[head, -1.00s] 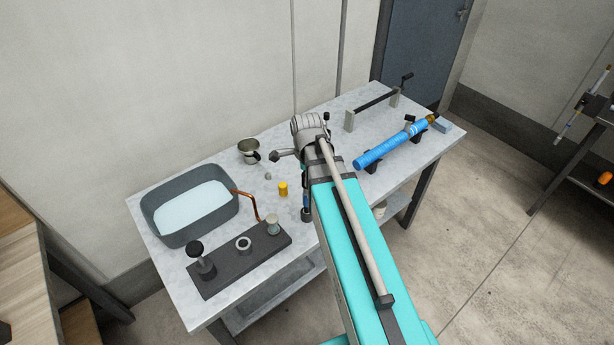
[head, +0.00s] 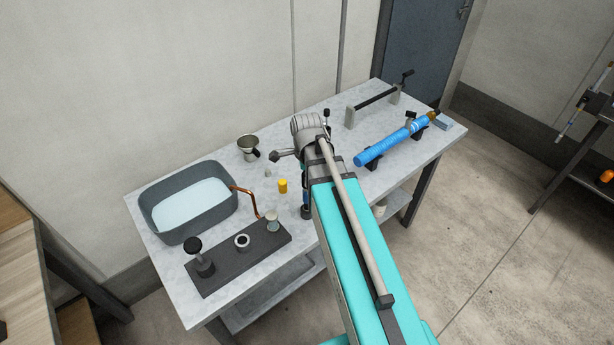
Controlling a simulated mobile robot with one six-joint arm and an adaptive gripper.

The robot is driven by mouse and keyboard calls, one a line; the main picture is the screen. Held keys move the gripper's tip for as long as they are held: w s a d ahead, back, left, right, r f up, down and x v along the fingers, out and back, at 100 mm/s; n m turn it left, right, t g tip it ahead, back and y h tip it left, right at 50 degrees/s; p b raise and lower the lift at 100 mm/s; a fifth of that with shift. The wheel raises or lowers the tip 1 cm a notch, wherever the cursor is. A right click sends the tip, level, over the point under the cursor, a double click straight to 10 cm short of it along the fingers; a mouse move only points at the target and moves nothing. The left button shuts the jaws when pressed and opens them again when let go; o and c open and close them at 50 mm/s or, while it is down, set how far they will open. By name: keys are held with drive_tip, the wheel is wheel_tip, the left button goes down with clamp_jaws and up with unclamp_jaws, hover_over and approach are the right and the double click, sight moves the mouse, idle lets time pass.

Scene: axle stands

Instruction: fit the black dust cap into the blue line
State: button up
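A blue tube (head: 384,148), the likely blue line, lies slanted across dark supports on the right of the bench, with a brass-coloured tip at its far end. A black round-topped piece (head: 193,245) stands upright at the left end of a dark board; I cannot tell if it is the dust cap. My gripper (head: 306,211) is mostly hidden under my arm, over the front middle of the bench. Only a small dark and blue part shows there, so its fingers and anything in them cannot be made out.
The grey bench (head: 330,120) also bears a basin of pale liquid (head: 152,222), a bent copper pipe (head: 256,205), a metal cup (head: 247,142), a yellow piece (head: 283,186) and a crank bar (head: 376,96). The dark board (head: 222,272) holds a ring (head: 242,241) and a pale cup (head: 272,222).

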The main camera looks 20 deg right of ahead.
drive_tip(key=shift+f+b, duration=0.8)
drive_tip(key=shift+f, duration=0.05)
drive_tip(key=o, duration=1.2)
drive_tip(key=shift+r, duration=0.1)
wheel_tip(320, 180, up, 10)
drive_tip(key=p, duration=1)
drive_tip(key=shift+m, duration=0.4)
drive_tip(key=w+a+f+b, duration=0.2)
drive_tip(key=w+f+b, duration=0.3)
drive_tip(key=w, duration=0.2)
drive_tip(key=w+a+f+b, duration=0.2)
drive_tip(key=w+f+b, duration=0.3)
drive_tip(key=w, duration=0.2)
drive_tip(key=w+a+f+b, duration=0.3)
drive_tip(key=w+f+b, duration=0.2)
drive_tip(key=w, duration=0.2)
drive_tip(key=shift+w+f, duration=0.1)
drive_tip(key=shift+w, duration=0.1)
drive_tip(key=shift+s, duration=0.1)
